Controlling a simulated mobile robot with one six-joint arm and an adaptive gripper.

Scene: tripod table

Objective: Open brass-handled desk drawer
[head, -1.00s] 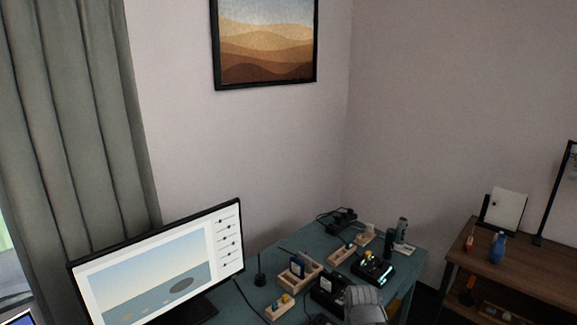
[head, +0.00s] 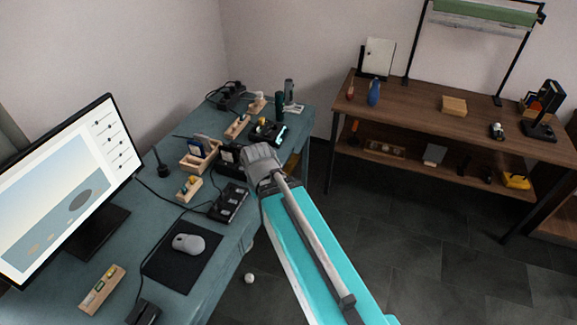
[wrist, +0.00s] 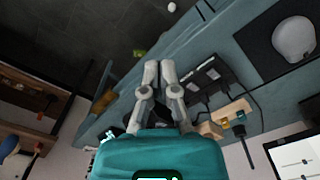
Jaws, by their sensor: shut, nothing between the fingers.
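The blue-grey desk (head: 215,255) runs along the wall on the left in the head view. Its front side also crosses the wrist view (wrist: 215,35). I cannot make out a drawer or a brass handle clearly.
A monitor (head: 75,185), mouse (head: 188,243), black box (head: 229,202) and wooden organizers (head: 198,156) crowd the desktop. A small white ball (head: 249,278) lies on the dark floor. A brown shelf table (head: 420,110) stands at the right. Floor between is largely clear.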

